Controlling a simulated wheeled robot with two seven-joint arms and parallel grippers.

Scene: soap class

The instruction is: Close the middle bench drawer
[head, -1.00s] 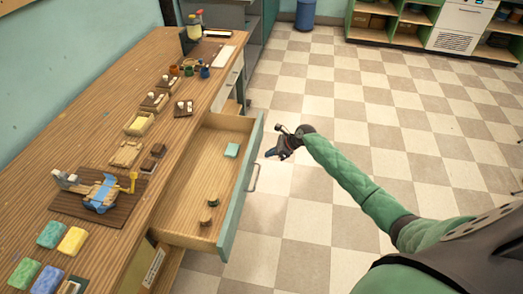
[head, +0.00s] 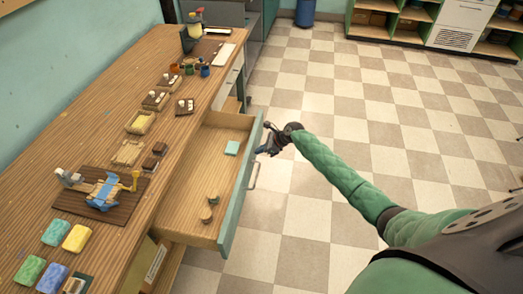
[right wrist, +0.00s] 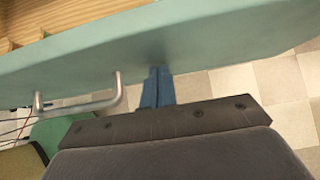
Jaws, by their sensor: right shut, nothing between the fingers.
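The middle bench drawer (head: 180,209) is pulled out from the wooden bench. It has a teal front panel (head: 240,195) with a metal handle (head: 254,176). A pale green soap bar (head: 232,148) and two small round brown items (head: 209,205) lie inside. My right gripper (head: 263,150) is shut and empty, at the outer side of the front panel, just beyond the handle. In the right wrist view the shut blue fingers (right wrist: 157,85) point at the teal panel (right wrist: 210,45), right of the handle (right wrist: 80,104); I cannot tell if they touch. My left gripper is not in view.
The checkered floor (head: 330,150) right of the drawer is clear. Green shelves (head: 400,30) stand at the back.

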